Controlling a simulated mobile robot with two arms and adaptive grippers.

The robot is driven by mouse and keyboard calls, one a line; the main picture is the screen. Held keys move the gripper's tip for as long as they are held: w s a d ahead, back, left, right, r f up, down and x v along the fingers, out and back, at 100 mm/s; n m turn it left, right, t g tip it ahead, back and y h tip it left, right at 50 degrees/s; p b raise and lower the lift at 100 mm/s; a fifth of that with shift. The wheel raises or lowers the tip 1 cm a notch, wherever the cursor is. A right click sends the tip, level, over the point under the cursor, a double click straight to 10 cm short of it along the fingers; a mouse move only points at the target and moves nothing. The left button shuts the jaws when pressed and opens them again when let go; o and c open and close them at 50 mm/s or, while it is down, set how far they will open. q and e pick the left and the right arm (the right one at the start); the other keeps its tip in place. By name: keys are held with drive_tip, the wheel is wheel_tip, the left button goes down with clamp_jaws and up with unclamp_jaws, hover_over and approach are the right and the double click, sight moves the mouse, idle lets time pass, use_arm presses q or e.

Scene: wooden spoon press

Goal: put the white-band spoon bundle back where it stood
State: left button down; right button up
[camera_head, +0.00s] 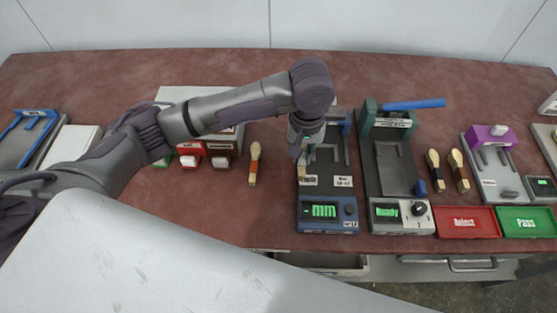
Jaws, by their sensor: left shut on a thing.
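My left arm reaches in from the left, and my left gripper (300,155) points down over the left side of the blue measuring device (327,227). The gripper is shut on a small pale wooden bundle, the white-band spoon bundle (302,172), whose lower end shows just below the fingers. The wrist and fingers hide most of it, so I cannot tell if it touches the device. My right gripper is not in view.
An orange-band bundle (254,164) lies left of the device. The green press (391,165) stands to its right, display "Ready". Two dark-band bundles (434,171) (458,171) lie further right. Red Reject (466,222) and green Pass (526,222) trays sit at the front edge.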

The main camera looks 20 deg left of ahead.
use_arm(q)
hover_over(280, 170)
drive_tip(key=d, duration=0.1)
wheel_tip(280, 170, down, 2)
drive_tip(key=shift+s+d+f, duration=0.1)
drive_tip(key=shift+d, duration=0.05)
drive_tip(key=shift+a+f, duration=0.5)
drive_tip(key=shift+a, duration=0.2)
drive_tip(key=shift+f, duration=0.3)
wheel_tip(280, 170, down, 2)
drive_tip(key=shift+f, duration=0.25)
drive_tip(key=shift+f+p, duration=0.3)
drive_tip(key=shift+f, duration=0.2)
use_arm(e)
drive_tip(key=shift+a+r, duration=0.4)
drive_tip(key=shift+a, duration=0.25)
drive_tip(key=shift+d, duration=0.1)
use_arm(q)
drive_tip(key=c, duration=1.2)
unclamp_jaws()
drive_tip(key=shift+o, duration=0.2)
